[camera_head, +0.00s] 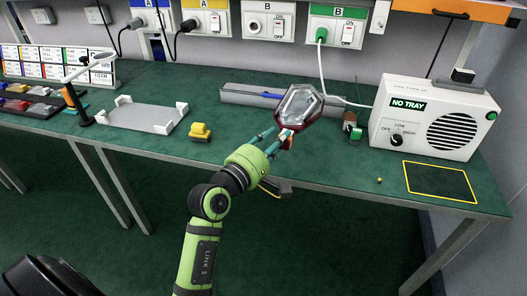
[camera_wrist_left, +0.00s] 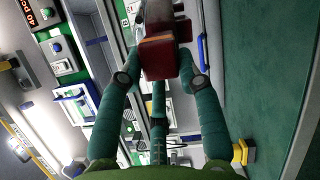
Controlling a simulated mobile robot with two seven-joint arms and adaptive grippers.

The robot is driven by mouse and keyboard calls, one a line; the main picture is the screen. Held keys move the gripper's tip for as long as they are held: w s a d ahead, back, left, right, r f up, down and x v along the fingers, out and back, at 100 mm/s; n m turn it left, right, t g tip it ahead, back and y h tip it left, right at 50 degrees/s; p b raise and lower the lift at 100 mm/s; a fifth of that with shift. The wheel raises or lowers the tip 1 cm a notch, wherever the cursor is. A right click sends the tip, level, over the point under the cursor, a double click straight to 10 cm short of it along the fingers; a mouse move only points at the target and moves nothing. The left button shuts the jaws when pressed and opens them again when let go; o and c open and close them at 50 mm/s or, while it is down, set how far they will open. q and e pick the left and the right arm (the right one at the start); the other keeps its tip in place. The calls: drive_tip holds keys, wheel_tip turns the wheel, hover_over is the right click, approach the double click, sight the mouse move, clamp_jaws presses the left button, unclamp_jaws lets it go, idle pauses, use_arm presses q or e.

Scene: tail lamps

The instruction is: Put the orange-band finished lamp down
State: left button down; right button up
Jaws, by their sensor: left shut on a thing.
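My left gripper (camera_head: 276,140) is shut on a lamp (camera_head: 299,106) with a dark red rim and a clear, faceted lens. It holds the lamp by its lower end, lens part up, seemingly above the green bench (camera_head: 235,160) near its front edge. A small orange patch shows at the lamp's lower end. In the left wrist view the fingers close around the lamp's red and orange base (camera_wrist_left: 158,58); the lens is mostly out of sight there. My right gripper is not in view.
A white tray-like fixture (camera_head: 148,117) and a yellow block (camera_head: 200,132) are on the left. A yellow-outlined dark area (camera_head: 440,182) lies empty at right, in front of a white "NO TRAY" box (camera_head: 440,115).

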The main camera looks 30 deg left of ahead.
use_arm(q)
drive_tip(key=a+f+n+y+b, duration=0.2)
drive_tip(key=a+f+b, duration=0.4)
drive_tip(key=a+f, duration=0.6)
drive_tip(key=shift+w+a+y, duration=0.3)
drive_tip(key=shift+a, duration=0.2)
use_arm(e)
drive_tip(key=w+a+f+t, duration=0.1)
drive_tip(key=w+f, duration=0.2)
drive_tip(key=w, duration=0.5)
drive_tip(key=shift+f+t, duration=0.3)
use_arm(q)
drive_tip(key=shift+r, duration=0.1)
drive_tip(key=c, duration=0.8)
unclamp_jaws()
drive_tip(key=shift+f, duration=0.25)
drive_tip(key=shift+c, duration=0.2)
drive_tip(key=s+b, duration=0.1)
drive_tip(key=s, duration=1.1)
drive_tip(key=shift+b, duration=0.3)
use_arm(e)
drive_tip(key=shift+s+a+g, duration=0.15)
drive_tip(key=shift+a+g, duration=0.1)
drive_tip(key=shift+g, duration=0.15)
